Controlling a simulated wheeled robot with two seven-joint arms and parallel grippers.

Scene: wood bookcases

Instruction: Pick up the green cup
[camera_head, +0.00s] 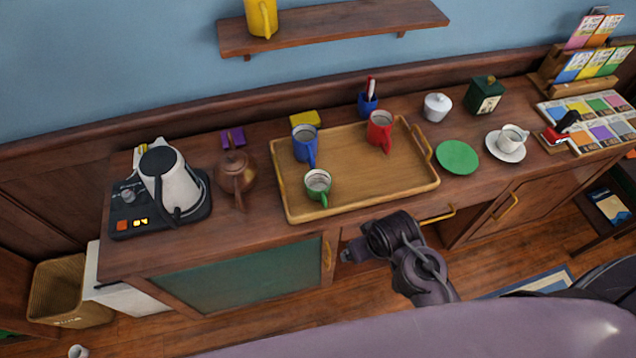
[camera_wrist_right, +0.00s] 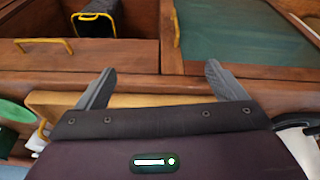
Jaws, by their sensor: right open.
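The green cup (camera_head: 318,185) stands upright on the front left part of the wooden tray (camera_head: 352,200), its handle toward the front. My right gripper (camera_head: 348,254) is in front of the cabinet, below and to the right of the cup, apart from it. In the right wrist view its two fingers (camera_wrist_right: 161,86) are spread with nothing between them. The tray's edge (camera_wrist_right: 150,101) shows behind the fingers there; I cannot make out the green cup in that view. My left gripper is not in view.
A blue cup (camera_head: 304,144) and a red cup (camera_head: 379,131) share the tray. A yellow handle (camera_head: 437,214) sticks out of the cabinet front.

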